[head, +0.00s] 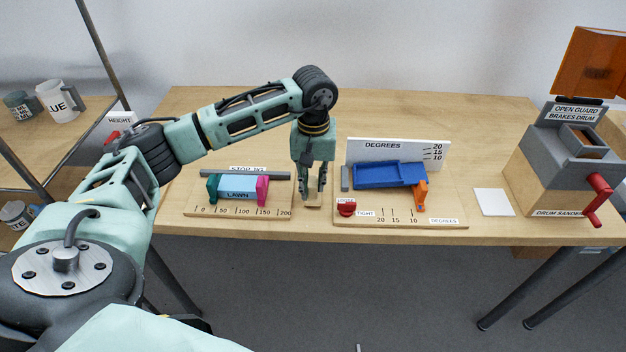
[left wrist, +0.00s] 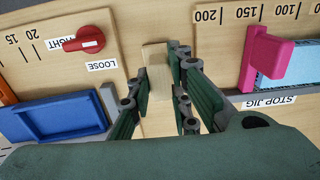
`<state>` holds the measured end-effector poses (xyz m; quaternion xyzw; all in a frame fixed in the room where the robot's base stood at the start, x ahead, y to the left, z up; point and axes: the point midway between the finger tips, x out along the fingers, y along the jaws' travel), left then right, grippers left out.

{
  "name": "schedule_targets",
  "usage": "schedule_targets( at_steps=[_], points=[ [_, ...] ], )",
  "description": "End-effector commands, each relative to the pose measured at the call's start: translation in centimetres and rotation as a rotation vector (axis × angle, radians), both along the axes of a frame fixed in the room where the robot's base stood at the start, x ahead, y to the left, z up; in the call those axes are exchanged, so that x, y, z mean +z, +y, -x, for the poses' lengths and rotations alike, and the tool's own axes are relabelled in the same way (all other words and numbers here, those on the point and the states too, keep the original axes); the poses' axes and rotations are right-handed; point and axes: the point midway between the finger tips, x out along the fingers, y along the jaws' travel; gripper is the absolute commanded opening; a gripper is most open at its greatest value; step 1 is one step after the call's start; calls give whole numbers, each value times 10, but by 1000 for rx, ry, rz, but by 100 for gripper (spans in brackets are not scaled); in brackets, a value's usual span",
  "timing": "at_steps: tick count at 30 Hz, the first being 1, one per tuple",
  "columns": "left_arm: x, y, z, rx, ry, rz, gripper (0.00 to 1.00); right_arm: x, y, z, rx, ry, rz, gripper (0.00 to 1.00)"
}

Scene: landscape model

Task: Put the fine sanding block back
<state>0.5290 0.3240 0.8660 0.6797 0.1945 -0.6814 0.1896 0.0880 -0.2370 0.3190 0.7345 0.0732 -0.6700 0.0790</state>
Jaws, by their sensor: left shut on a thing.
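My left gripper (head: 314,194) points straight down at the table between the two wooden jig boards. It is shut on a pale wooden block (left wrist: 156,76), which shows between its green fingers in the left wrist view. In the head view the block (head: 313,203) shows low at the fingertips, at or just above the table top. No label shows on it, so I cannot tell if it is the fine sanding block. My right gripper is not in view.
Left of the gripper is the stop jig (head: 190,209) with a light blue LAWN piece (head: 238,189). Right of it is the degrees jig (head: 388,215) with a blue tray (head: 388,175) and red knob (head: 346,208). A white card (head: 494,202) and drum sander (head: 560,165) stand farther right.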

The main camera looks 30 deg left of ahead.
Motion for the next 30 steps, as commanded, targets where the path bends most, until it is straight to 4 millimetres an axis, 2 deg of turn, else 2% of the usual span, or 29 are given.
schedule_targets(
  at_steps=[7,8,15,25,30],
  points=[
    [-4,0,0,0,0,0,0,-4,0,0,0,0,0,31],
    [-3,0,0,0,0,0,21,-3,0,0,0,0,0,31],
    [-3,0,0,0,0,0,40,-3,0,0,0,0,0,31],
    [0,0,0,0,-1,0,40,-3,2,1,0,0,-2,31],
    [23,0,-2,0,-5,0,40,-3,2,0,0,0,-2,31]
  ],
)
